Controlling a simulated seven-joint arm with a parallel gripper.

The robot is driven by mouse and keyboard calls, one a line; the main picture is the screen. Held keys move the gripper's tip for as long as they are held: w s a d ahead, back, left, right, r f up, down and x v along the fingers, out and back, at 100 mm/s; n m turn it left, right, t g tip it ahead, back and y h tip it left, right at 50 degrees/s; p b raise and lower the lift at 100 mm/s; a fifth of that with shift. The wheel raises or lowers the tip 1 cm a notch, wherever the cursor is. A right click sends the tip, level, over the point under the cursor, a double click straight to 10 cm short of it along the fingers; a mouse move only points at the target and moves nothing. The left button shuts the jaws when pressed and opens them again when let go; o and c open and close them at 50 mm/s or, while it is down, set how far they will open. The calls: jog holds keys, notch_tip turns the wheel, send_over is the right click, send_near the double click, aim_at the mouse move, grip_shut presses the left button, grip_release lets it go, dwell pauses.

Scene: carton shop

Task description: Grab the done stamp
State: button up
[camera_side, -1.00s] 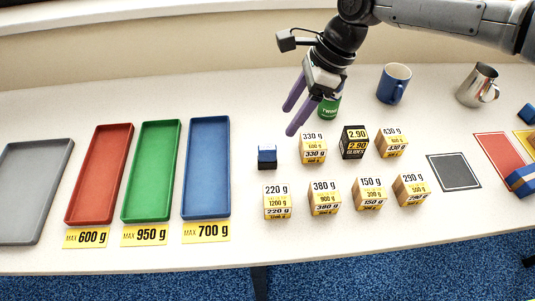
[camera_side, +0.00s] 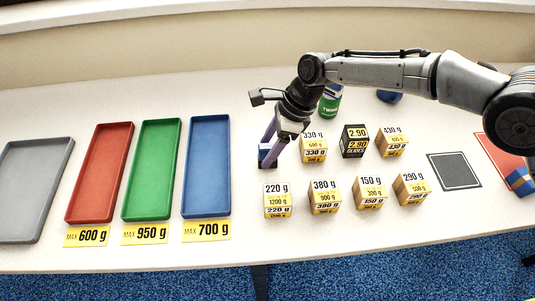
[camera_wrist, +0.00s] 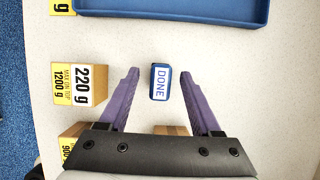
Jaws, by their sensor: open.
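The done stamp (camera_wrist: 160,82) is a small blue block with a white label reading DONE. In the wrist view it lies between and just beyond the two purple fingers of my gripper (camera_wrist: 160,78), with clear gaps on both sides. In the side view the stamp (camera_side: 267,155) stands on the table between the blue tray and the 330 g carton, partly hidden by the fingers. My gripper (camera_side: 270,148) is open and empty, pointing down over it.
The 330 g carton (camera_side: 313,148) stands close right of the stamp, and the 220 g carton (camera_side: 277,201) is in front. More cartons stand to the right. The blue tray (camera_side: 208,213) is on the left. A green can (camera_side: 329,103) stands behind.

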jog(key=shift+a+f, duration=0.1)
jog(key=shift+f, duration=0.1)
grip_shut()
jog(key=shift+r, duration=0.1)
dwell(0.4)
